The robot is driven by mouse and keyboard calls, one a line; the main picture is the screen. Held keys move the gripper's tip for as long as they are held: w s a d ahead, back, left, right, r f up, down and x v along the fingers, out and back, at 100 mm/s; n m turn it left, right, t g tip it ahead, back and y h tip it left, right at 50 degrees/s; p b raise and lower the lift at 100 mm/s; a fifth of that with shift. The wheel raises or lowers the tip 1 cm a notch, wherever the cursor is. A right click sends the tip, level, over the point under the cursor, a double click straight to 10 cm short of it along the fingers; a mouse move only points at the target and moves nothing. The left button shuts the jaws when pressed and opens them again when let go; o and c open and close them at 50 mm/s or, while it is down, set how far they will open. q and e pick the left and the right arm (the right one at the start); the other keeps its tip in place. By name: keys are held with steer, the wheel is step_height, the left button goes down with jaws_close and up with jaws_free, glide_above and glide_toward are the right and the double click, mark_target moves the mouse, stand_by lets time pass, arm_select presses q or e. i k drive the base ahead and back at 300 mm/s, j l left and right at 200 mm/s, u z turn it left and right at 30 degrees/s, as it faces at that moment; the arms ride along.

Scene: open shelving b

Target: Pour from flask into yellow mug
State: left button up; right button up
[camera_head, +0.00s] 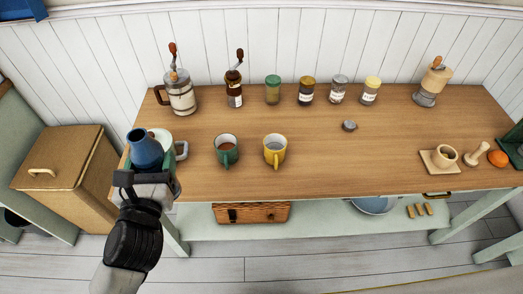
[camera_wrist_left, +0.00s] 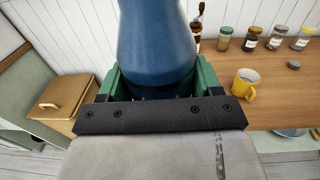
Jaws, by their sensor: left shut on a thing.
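The blue flask (camera_head: 145,150) is upright at the left end of the wooden table, in the grip of my left gripper (camera_head: 147,168). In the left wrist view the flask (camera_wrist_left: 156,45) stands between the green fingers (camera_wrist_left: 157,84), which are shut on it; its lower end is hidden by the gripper. The yellow mug (camera_head: 275,153) stands upright on the table, to the right of the flask and apart from it. It also shows at the right in the left wrist view (camera_wrist_left: 242,87). I cannot tell what is inside it. My right gripper is not in view.
A green mug (camera_head: 227,152) stands between flask and yellow mug. A pale vessel with a grey handle (camera_head: 181,150) is close behind the flask. Grinders (camera_head: 181,97) and several jars (camera_head: 306,91) line the back.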

mark_target(276, 145)
steer(key=i+l, duration=0.15)
steer(key=l, duration=0.2)
steer(key=i+l, duration=0.15)
steer(key=l, duration=0.2)
steer(key=i+l, duration=0.15)
steer(key=l, duration=0.2)
steer(key=i+l, duration=0.2)
steer(key=l, duration=0.15)
steer(key=i+l+u, duration=0.1)
steer(key=l, duration=0.25)
